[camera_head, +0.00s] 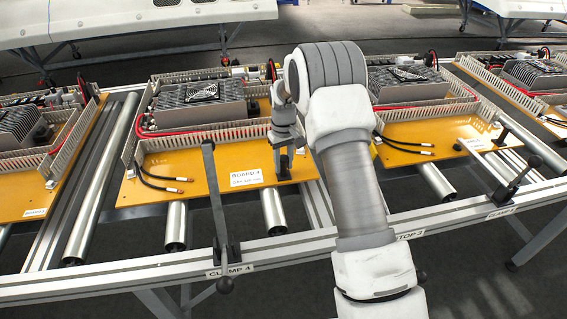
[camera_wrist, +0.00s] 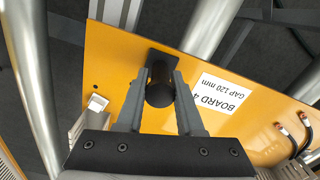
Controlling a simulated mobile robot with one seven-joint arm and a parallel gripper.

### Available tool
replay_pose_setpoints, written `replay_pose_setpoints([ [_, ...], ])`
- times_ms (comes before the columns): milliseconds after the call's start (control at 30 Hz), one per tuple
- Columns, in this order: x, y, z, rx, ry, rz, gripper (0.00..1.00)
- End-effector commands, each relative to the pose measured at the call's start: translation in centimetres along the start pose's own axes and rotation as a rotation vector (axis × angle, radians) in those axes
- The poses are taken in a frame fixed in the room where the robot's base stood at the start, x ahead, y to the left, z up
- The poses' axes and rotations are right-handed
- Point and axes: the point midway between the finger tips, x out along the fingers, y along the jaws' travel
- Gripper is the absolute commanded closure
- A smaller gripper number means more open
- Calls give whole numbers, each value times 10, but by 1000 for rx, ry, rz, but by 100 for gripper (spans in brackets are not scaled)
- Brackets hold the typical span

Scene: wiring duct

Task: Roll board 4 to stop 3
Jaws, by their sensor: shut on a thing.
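Board 4 (camera_head: 207,200) is a yellow panel lying on metal rollers in the middle of the head view, with a white label reading BOARD 4. It also shows in the wrist view (camera_wrist: 235,60), its label (camera_wrist: 222,92) upside down. My gripper (camera_wrist: 160,88) is shut on a black round handle (camera_wrist: 159,84) that stands on the board near its edge. The STOP 3 label (camera_head: 411,235) on the front rail is partly covered by my arm.
The CLAMP 4 lever (camera_head: 216,215) rises from the front rail (camera_head: 130,268), left of the board's label. Another board (camera_head: 440,140) lies to the right, beside the CLAMP 3 lever (camera_head: 515,183). A further board (camera_head: 50,195) lies left. Bare rollers (camera_head: 105,190) show between the left boards.

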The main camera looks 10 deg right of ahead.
Motion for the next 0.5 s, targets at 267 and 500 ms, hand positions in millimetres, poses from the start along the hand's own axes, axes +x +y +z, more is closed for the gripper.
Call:
replay_pose_setpoints([
  [267, -1, 13, 3, 3, 1, 1, 100],
  [500, -2, 67, 18, 9, 1, 5, 100],
])
